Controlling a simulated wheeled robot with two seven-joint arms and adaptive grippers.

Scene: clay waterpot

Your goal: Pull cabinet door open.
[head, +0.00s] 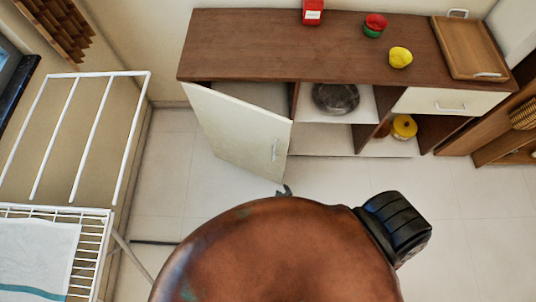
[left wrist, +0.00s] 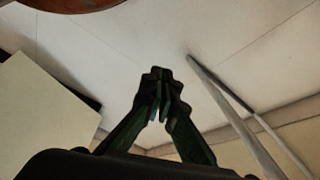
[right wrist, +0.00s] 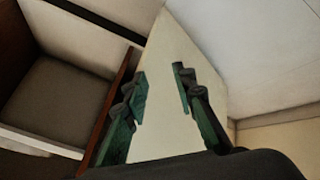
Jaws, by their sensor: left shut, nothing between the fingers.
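The cream cabinet door (head: 240,135) stands ajar at the cabinet's left end, its handle (head: 275,150) near the free edge. My right gripper shows only as a dark tip (head: 284,190) just below the door's lower corner in the head view. In the right wrist view, my right gripper (right wrist: 160,90) is open, with the door panel (right wrist: 180,60) seen beyond and between its fingers. I cannot tell whether it touches the door. In the left wrist view, my left gripper (left wrist: 160,85) is shut and empty, with a cream panel (left wrist: 40,110) to its left.
A large brown rounded body (head: 280,250), like a clay pot, hides the foreground. A white drying rack (head: 130,130) stands at left. The brown cabinet (head: 240,45) carries a red canister (head: 313,12), bowls and a wooden tray (head: 465,48). Tiled floor right of the door is clear.

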